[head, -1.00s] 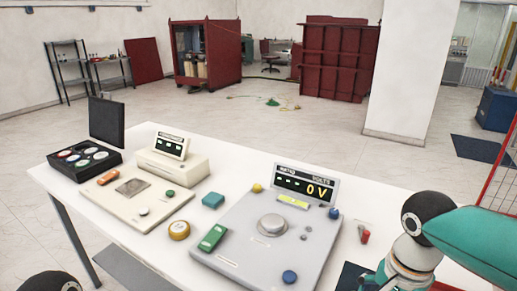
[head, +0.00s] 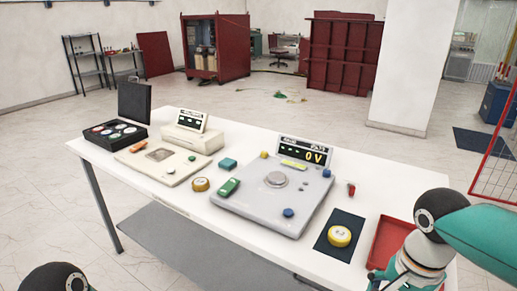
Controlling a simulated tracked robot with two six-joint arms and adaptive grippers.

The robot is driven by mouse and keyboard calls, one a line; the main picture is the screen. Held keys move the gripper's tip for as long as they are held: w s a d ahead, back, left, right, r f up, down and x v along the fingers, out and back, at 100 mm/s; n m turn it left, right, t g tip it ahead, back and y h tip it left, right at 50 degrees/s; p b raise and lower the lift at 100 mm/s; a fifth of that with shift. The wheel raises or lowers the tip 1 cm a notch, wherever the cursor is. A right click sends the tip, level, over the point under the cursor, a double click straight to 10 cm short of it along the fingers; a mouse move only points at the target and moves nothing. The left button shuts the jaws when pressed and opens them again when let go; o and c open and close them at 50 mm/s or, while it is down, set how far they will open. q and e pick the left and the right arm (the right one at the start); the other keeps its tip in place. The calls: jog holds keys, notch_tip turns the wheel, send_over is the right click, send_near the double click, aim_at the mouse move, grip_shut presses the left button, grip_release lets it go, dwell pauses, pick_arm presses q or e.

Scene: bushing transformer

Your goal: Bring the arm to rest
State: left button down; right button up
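My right arm (head: 462,225), teal, white and black, comes in from the right edge and bends down at a black round joint in front of the table's right end. Its gripper is not clearly visible; the lower part runs out of the bottom of the picture. Only a dark round joint of my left arm (head: 57,279) shows at the bottom left corner. The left gripper is out of view.
A white table (head: 285,256) carries a grey meter reading 0 V (head: 275,200), a beige instrument (head: 155,164), a black case (head: 115,133), a yellow round piece (head: 340,236) on a dark mat (head: 331,250) and a red tray (head: 388,240). Red cabinets stand behind open floor.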

jog(key=s+a+f+n+g+y, duration=0.1)
jog(key=s+a+f+g, duration=0.2)
jog(key=f, duration=0.8)
jog(key=s+a+f+n+g+y, duration=0.15)
jog(key=s+a+f, duration=0.35)
jog(key=f, duration=0.6)
jog(key=s+a+f+n+g+y, duration=0.15)
jog(key=s+f, duration=0.35)
jog(key=f, duration=0.7)
jog(key=w+a+f+n+t, duration=0.2)
jog(key=w+f+n+t, duration=0.1)
jog(key=w+n+t, duration=0.2)
jog(key=shift+w+f+n+t, duration=0.25)
jog(key=shift+w+n+t, duration=0.2)
jog(key=shift+t, duration=0.35)
